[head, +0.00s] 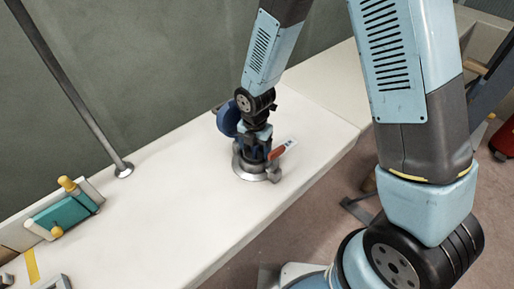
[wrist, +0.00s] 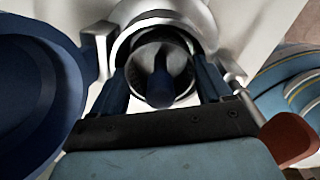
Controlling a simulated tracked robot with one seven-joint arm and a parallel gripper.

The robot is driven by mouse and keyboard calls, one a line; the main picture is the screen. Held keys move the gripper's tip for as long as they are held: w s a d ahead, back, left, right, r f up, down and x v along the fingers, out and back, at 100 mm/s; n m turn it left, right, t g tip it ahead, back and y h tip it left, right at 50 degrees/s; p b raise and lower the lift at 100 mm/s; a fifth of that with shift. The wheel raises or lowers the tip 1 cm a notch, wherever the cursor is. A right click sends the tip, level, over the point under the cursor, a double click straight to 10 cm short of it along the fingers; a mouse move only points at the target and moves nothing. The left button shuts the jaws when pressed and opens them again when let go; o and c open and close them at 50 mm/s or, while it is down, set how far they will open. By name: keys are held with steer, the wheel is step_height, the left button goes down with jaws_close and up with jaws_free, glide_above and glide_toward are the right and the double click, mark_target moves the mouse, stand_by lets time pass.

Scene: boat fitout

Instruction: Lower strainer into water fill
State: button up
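The water fill is a round metal fitting (head: 250,173) on the white deck; its bright rim (wrist: 125,38) shows at the top middle of the wrist view. My gripper (head: 255,155) points down right over it. In the wrist view its two dark blue fingers (wrist: 162,75) stand on either side of a grey metal cup, which I take as the strainer (wrist: 178,58), and seem to touch its sides. A dark blue post (wrist: 160,90) stands in the cup's middle. The cup appears lined up with the rim; how deep it sits is hidden. In the head view my gripper hides it.
A blue round lid (head: 227,120) stands close on the left of the fitting, also large in the wrist view (wrist: 35,95). A red-handled part (head: 278,152) sticks out on the right. A metal pole (head: 75,95) and a teal block (head: 65,210) stand further left.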

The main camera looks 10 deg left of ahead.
steer(key=shift+o, duration=0.3)
steer(key=shift+s+d+f, duration=0.15)
steer(key=shift+s, duration=0.1)
step_height(320, 180, up, 14)
steer(key=w+d+r+m+t, duration=0.2)
steer(key=w+d+r+m, duration=0.1)
steer(key=d+r+m, duration=0.55)
steer(key=s+d+r+m+t, duration=0.1)
steer(key=s+d+r+m, duration=0.5)
steer(key=d+m, duration=0.5)
steer(key=s+d+r+m+t, duration=0.2)
steer(key=s+d+r+m, duration=0.5)
steer(key=d+r+m, duration=0.2)
steer(key=shift+d+r+m, duration=0.4)
steer(key=shift+d+m, duration=0.8)
steer(key=shift+m, duration=0.75)
steer(key=shift+s, duration=0.1)
steer(key=shift+c, duration=0.3)
